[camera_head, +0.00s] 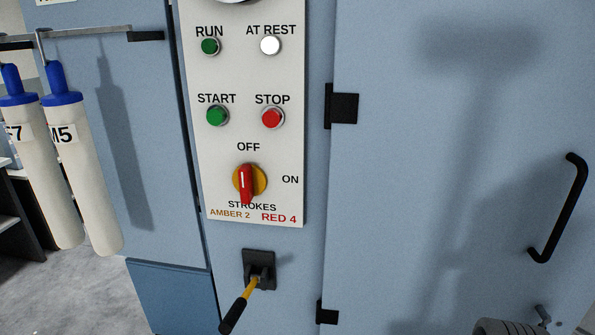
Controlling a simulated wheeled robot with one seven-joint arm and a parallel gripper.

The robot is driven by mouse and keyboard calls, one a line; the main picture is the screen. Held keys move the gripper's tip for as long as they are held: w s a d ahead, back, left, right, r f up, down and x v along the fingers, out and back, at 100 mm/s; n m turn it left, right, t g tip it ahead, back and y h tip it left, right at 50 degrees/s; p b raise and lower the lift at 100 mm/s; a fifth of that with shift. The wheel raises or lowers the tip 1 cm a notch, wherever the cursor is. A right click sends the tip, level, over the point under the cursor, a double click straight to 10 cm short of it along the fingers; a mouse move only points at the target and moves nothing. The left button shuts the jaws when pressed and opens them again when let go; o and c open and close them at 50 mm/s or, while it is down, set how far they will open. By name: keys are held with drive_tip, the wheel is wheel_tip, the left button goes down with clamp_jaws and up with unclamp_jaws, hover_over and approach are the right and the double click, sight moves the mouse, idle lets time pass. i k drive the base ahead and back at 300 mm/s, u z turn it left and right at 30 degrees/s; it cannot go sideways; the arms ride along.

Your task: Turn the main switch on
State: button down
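The main switch (247,183) is a red handle on a round yellow disc, low on the white control panel (235,75). Its handle stands upright in the picture, in line with the OFF label above it; the ON label is to its right. The lower end of the handle reaches the STROKES lettering. My gripper is not in view, and nothing touches the switch.
Above the switch are a green START button (217,116), a red STOP button (272,118) and two lamps. Below, a black-gripped lever (236,311) juts out. White tubes (82,170) hang left. A door handle (562,208) is right.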

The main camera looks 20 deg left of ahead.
sight(249, 180)
drive_tip(key=u, duration=1.4)
drive_tip(key=k, duration=0.5)
drive_tip(key=u, duration=1.05)
drive_tip(key=i, duration=0.95)
drive_tip(key=u, duration=0.55)
